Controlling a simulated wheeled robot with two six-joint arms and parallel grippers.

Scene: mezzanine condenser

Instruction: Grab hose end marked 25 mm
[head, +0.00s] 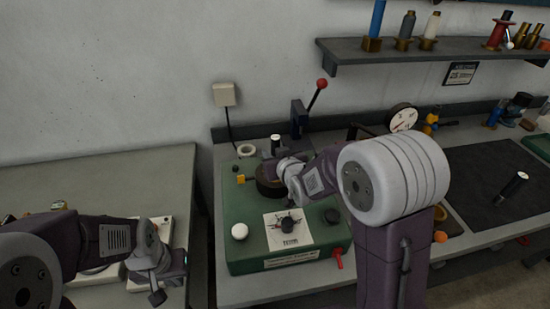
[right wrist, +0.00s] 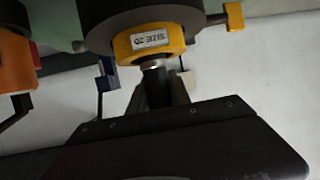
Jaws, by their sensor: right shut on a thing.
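My right gripper (head: 278,160) is at the back of a green machine (head: 245,192), beside a dark round die head (head: 268,189). In the right wrist view it is shut on a short black cylinder with a pale rim (right wrist: 155,82), seemingly a hose end. This hose end (head: 275,142) stands upright at the gripper in the head view; no 25 mm mark is readable on it. Another black hose piece with a pale end (head: 513,184) lies on the dark mat. My left gripper (head: 158,290) is low at the left; its jaws are unclear.
A sign with "25" (head: 460,73) hangs under the shelf (head: 440,54). A red-knobbed lever (head: 312,98) stands behind the machine. The left bench (head: 95,170) is clear at the back.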

